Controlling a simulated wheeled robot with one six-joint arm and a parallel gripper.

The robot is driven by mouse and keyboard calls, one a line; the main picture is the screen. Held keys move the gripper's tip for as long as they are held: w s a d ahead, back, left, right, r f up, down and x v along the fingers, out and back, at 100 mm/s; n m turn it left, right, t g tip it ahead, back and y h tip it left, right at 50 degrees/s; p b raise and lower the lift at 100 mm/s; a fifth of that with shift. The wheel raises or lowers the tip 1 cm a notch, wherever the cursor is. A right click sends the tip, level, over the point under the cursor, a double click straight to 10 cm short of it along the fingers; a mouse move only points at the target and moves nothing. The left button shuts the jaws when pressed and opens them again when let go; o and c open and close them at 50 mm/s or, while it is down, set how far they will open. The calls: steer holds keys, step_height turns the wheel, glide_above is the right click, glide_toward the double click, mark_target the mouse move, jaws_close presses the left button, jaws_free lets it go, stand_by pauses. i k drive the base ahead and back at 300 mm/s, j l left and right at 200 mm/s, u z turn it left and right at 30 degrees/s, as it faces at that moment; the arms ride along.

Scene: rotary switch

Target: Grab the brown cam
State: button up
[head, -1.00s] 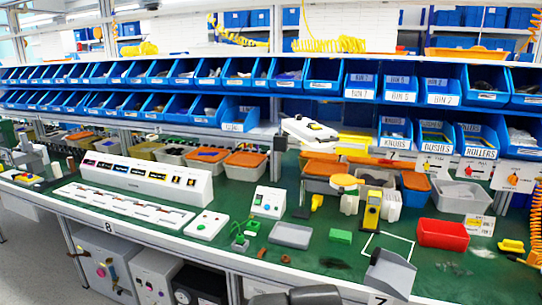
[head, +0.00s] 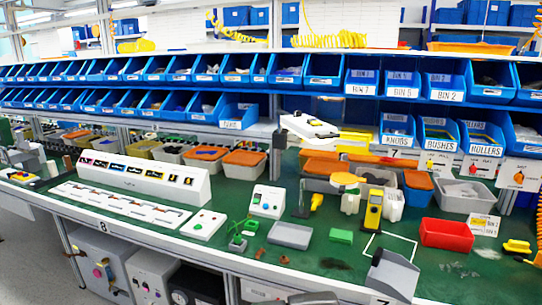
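Two small brown pieces lie on the green bench top in the head view, near its front edge. One brown piece (head: 260,253) is left of and slightly behind the other, which is a small reddish-brown piece (head: 284,259). They are too small to tell which one is the cam. Nothing covers them. My gripper is not clearly in view.
A grey tray (head: 290,235) and a green block (head: 341,236) lie behind and right of the brown pieces. A red bin (head: 447,234) and a grey wedge-shaped holder (head: 392,273) are further right.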

mark_target(283, 259)
steer(key=l+u, duration=0.1)
steer(key=k+j, duration=0.15)
steer(key=i+l+u, duration=0.25)
steer(key=l+u, duration=0.25)
steer(key=i+l+u, duration=0.1)
steer(key=l+u, duration=0.15)
steer(key=l, duration=0.15)
steer(key=i+l+u, duration=0.1)
steer(key=l+u, duration=0.15)
steer(key=l, duration=0.1)
